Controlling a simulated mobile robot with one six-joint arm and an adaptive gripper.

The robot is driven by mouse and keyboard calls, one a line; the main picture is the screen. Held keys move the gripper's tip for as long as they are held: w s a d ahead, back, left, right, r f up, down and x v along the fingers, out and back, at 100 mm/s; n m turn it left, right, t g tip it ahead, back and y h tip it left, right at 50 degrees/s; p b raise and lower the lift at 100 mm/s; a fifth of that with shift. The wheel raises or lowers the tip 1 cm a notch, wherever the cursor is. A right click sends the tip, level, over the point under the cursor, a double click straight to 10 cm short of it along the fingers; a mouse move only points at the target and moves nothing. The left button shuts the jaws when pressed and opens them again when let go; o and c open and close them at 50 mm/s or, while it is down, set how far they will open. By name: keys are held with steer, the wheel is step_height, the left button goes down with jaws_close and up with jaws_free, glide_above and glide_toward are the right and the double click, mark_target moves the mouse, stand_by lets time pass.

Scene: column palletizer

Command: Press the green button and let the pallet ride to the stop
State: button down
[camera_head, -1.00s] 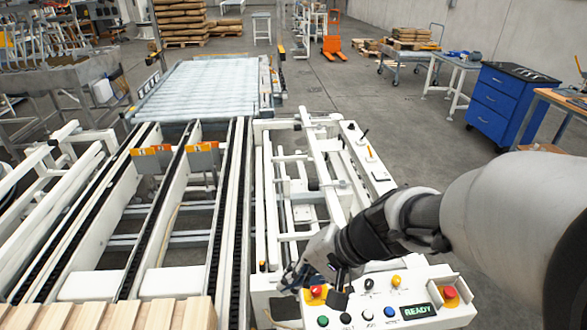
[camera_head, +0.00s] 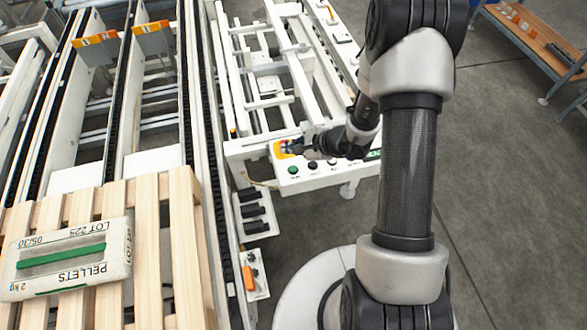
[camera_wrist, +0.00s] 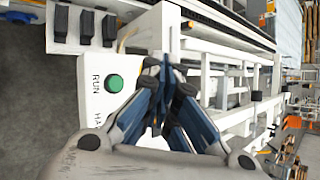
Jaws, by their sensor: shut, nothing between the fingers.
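The green button (camera_head: 293,169) is on the front of the white control panel (camera_head: 330,176). In the wrist view, the green button (camera_wrist: 114,83) sits beside the word RUN, left of my gripper (camera_wrist: 168,68). My gripper is shut and empty, its fingertips beside the button in that view, apart from it in the picture. In the head view, my gripper (camera_head: 287,148) is over the panel's back left corner, partly covering a yellow-based control. The wooden pallet (camera_head: 150,245) lies on the conveyor at lower left, carrying a white pellets bag (camera_head: 75,275). Two orange-topped plates (camera_head: 97,41) stand farther along the conveyor.
A black knob (camera_head: 312,165) is right of the green button. A white frame (camera_head: 265,65) stands behind the panel. Dark chain tracks (camera_head: 198,110) run along the conveyor. A wooden-topped bench (camera_head: 535,40) is at upper right. Grey floor on the right is clear.

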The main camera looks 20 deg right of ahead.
stand_by(0.3)
steer(key=b, duration=0.4)
glide_above(292, 171)
step_height(292, 171, down, 8)
steer(key=shift+w+r, duration=0.1)
steer(key=shift+r, duration=0.1)
steer(key=shift+f+b, duration=0.6)
steer(key=shift+b, duration=0.2)
steer(key=shift+f, duration=0.1)
stand_by(0.5)
steer(key=shift+f+b, duration=0.3)
steer(key=shift+b, duration=0.45)
